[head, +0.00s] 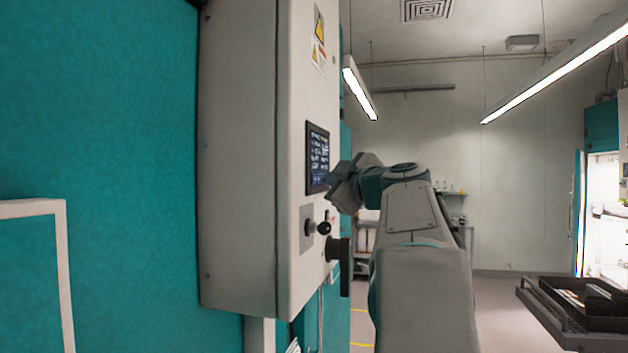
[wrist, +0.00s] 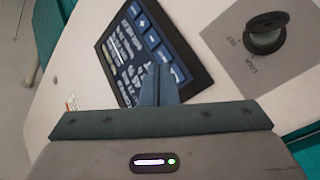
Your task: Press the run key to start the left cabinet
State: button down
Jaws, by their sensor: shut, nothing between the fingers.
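A dark panel (head: 317,157) with rows of blue and white keys or readouts is set in the face of a pale control box (head: 240,150). It also shows tilted in the wrist view (wrist: 128,48), with a column of blue keys along one side. The run key cannot be made out by its label. My gripper (head: 334,186) is shut and empty, its fingertips close to the panel's lower part. In the wrist view the shut fingertips (wrist: 156,70) overlap the panel near the blue keys and hide part of it. I cannot tell whether they touch.
Below the panel is a black knob (head: 323,228); in the wrist view the knob (wrist: 265,35) sits on a grey plate marked LOCK. A dark block (head: 338,250) sticks out lower on the box. A black tray (head: 570,320) stands at lower right. The floor behind my arm looks open.

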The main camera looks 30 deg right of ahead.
dwell(0.4)
jog(key=shift+w+a+b, duration=0.3)
jog(key=shift+w+b, duration=0.05)
jog(key=shift+b, duration=0.15)
jog(key=shift+w+a, duration=0.2)
jog(key=shift+w, duration=0.05)
dwell(0.7)
jog(key=shift+d+b, duration=0.1)
jog(key=shift+b, duration=0.25)
jog(key=shift+s+d+f+b, duration=0.1)
jog(key=shift+s+d+b, duration=0.1)
jog(key=shift+s+b, duration=0.15)
jog(key=shift+s+d, duration=0.15)
jog(key=shift+s, duration=0.05)
